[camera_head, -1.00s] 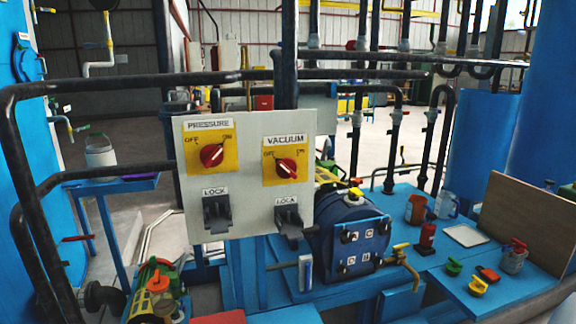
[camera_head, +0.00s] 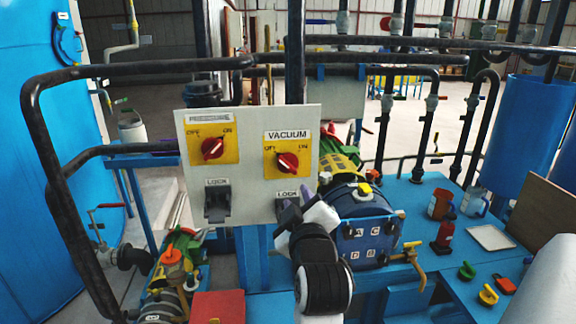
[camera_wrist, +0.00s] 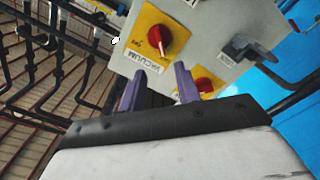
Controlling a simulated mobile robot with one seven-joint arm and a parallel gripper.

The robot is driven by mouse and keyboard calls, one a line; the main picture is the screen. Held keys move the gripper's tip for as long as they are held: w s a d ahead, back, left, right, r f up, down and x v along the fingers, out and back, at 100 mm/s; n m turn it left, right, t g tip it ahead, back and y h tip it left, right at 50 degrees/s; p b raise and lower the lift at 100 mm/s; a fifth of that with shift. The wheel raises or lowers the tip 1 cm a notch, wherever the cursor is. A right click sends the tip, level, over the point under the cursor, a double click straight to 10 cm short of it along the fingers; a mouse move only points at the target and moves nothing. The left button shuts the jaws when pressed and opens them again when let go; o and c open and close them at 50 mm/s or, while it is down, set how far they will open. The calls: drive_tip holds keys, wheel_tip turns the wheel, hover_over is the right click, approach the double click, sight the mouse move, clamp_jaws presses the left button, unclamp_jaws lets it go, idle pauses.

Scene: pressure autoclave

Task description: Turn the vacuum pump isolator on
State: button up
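The vacuum isolator is a red knob (camera_head: 288,163) on a yellow plate under a VACUUM label, on the right half of a grey panel (camera_head: 252,120). Its white mark slants between upper left and lower right. OFF is printed at upper left and ON at upper right. My gripper (camera_head: 290,212) is below this knob, in front of the panel's lower right, and partly covers the right lock. In the wrist view, its two purple fingers (camera_wrist: 158,86) are apart and empty. The vacuum knob (camera_wrist: 167,41) is beyond them, with no contact visible.
A similar red pressure knob (camera_head: 213,149) is on the panel's left, with a black lock bracket (camera_head: 217,201) below. Black pipes (camera_head: 110,70) run left of and behind the panel. A blue pump tank (camera_head: 362,225) stands to the right, close to my arm.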

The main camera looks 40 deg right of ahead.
sight(290, 169)
drive_tip(key=p+x, duration=0.3)
drive_tip(key=x, duration=1)
drive_tip(key=shift+w+d+p, duration=0.2)
drive_tip(key=shift+d+p, duration=0.15)
drive_tip(key=shift+c, duration=0.3)
clamp_jaws()
